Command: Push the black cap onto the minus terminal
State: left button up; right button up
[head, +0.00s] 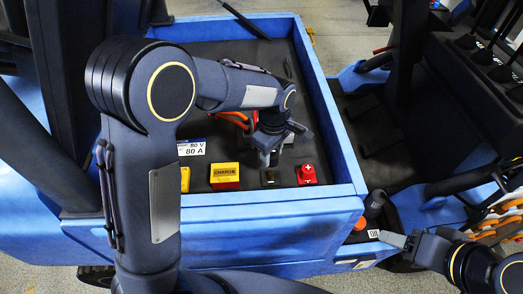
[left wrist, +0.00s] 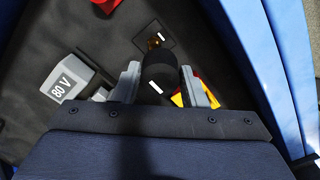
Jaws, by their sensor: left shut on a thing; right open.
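My left gripper (head: 268,156) reaches down inside the blue-walled bay. In the left wrist view its two grey fingers (left wrist: 165,84) are shut on the black cap (left wrist: 158,68), a dark cylinder with a small white mark. My right gripper (head: 395,240) is open and empty outside the bay, at the lower right.
A red plus cap (head: 307,175) stands right of the terminal, and a yellow labelled block (head: 224,176) stands left. The blue bay wall (head: 270,197) runs close along the near side. An orange cable (head: 232,117) lies behind.

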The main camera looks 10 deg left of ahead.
pick_arm(q)
jog(key=shift+w+d, duration=0.1)
jog(key=shift+d, duration=0.25)
jog(key=shift+f, duration=0.1)
jog(key=shift+f+b, duration=2.15)
jog(key=shift+f, duration=0.8)
jog(key=shift+w+a+r, duration=0.1)
jog(key=shift+w+a, duration=0.4)
jog(key=shift+w, duration=0.05)
